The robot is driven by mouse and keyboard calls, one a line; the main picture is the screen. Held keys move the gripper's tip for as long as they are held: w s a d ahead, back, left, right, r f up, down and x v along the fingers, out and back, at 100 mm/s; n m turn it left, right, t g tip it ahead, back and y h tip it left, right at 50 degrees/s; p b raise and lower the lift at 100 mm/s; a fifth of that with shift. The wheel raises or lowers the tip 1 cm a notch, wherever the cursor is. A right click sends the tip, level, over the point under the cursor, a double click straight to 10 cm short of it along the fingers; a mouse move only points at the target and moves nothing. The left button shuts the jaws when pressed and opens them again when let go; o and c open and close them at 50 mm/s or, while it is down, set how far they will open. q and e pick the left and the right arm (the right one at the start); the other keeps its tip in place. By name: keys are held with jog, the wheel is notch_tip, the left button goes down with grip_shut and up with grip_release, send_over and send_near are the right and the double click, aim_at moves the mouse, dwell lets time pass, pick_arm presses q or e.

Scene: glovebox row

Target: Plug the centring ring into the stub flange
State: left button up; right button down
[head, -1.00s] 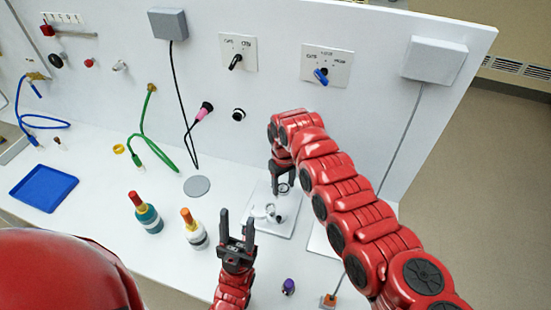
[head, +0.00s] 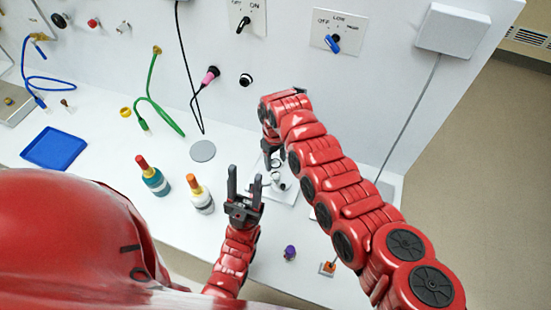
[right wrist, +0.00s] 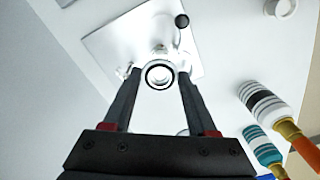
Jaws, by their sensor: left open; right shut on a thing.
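My right gripper (head: 274,160) is shut on the centring ring, a small dark-rimmed round piece. In the right wrist view the ring (right wrist: 160,75) sits between the two fingertips, with its open middle facing the camera. Beyond it is a pale square plate (right wrist: 110,45) carrying small metal fittings. In the head view the stub flange (head: 279,185) is a small metallic fitting on that plate, just below the right gripper. The ring looks apart from it, but the exact gap cannot be told. My left gripper (head: 245,176) is open and empty, left of the plate.
Two bottles, one teal (head: 155,182) and one white-banded (head: 202,203), stand left of my left gripper. A purple-capped item (head: 290,252) is at the front. A grey disc (head: 203,151) lies near the wall panel (head: 290,70). A blue tray (head: 53,148) is far left.

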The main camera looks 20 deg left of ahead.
aim_at(276, 164)
jog(key=shift+f+b, duration=1.45)
jog(key=shift+f, duration=0.7)
jog(key=shift+b, duration=0.4)
jog(key=shift+f+b, duration=1)
jog(key=shift+f, duration=0.15)
jog(key=shift+c, duration=0.6)
grip_release()
jog(key=shift+r, duration=0.1)
notch_tip(276, 164, up, 9)
jog(key=p, duration=0.5)
notch_tip(276, 164, up, 8)
jog(key=p, duration=0.1)
jog(key=shift+r, duration=0.15)
